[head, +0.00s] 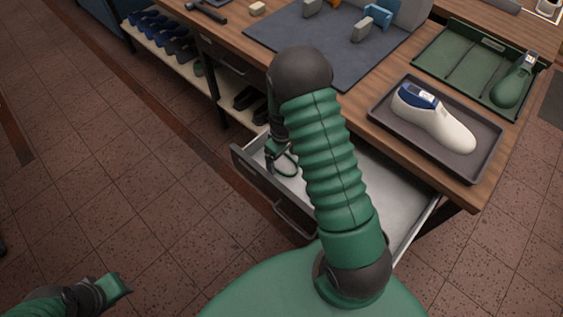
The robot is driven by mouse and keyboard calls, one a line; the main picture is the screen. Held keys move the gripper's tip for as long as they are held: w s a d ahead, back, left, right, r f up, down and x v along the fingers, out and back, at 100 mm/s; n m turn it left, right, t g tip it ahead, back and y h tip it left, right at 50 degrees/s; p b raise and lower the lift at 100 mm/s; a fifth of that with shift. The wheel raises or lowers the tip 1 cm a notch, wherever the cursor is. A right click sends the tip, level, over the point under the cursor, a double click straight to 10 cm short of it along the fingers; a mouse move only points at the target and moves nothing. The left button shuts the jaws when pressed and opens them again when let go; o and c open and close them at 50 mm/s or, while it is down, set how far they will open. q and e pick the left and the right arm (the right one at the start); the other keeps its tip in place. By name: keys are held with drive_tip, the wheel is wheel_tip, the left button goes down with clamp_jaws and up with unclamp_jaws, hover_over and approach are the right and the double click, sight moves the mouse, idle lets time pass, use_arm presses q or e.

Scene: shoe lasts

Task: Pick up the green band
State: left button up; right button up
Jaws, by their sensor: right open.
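The green band (295,162) shows as a thin dark green loop in the open drawer (398,187), just under my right gripper. My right gripper (279,166) points down into the left part of the drawer, its fingers open right by the band. I cannot tell whether they touch it. My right forearm hides part of the drawer. My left gripper (122,287) is low at the left, over the floor and away from the bench; its jaw opening is unclear.
A grey tray (482,160) with a white shoe last (433,118) stands on the bench right of the drawer. A green tray (450,67) holding a green last (515,82) lies behind it. A dark mat (290,33) and a hammer (207,11) lie farther back. Shelves with shoes are at left.

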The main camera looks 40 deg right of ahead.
drive_tip(key=shift+a+r, duration=0.1)
drive_tip(key=c, duration=1.4)
